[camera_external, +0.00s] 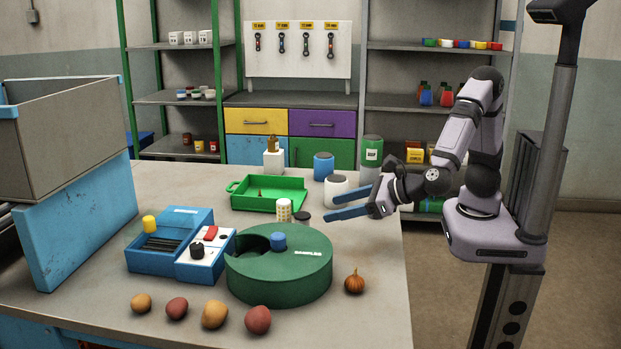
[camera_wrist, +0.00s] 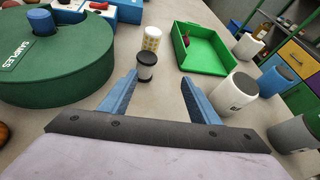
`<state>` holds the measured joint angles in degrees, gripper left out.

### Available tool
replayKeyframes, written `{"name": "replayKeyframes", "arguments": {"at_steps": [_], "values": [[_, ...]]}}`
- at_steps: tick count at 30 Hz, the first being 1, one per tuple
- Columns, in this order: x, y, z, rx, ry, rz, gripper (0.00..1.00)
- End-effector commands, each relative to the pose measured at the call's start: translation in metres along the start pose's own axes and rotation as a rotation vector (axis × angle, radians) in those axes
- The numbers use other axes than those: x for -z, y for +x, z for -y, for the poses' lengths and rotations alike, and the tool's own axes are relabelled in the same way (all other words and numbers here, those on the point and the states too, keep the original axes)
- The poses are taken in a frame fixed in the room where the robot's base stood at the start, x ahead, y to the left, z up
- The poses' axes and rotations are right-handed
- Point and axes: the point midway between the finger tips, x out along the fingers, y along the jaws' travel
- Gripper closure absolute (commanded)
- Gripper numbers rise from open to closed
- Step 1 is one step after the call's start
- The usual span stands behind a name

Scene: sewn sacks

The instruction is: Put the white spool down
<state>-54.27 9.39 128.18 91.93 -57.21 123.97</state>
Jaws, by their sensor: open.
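Nothing is between the fingers.
A white and yellow patterned canister (camera_external: 284,210) stands close to the spool. A green tray (camera_external: 268,205), a green round SAMPLES holder (camera_external: 285,279) and a white jar (camera_external: 336,190) surround the area. An onion (camera_external: 354,282) lies at the front right.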

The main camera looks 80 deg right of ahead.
Motion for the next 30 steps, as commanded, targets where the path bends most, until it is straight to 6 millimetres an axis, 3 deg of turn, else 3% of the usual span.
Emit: {"name": "replayKeyframes", "arguments": {"at_steps": [9,30], "values": [[0.009,0.013,-0.003,-0.007,-0.693,0.015,0.44],[0.007,0.013,-0.017,0.004,-2.102,0.107,0.44]]}}
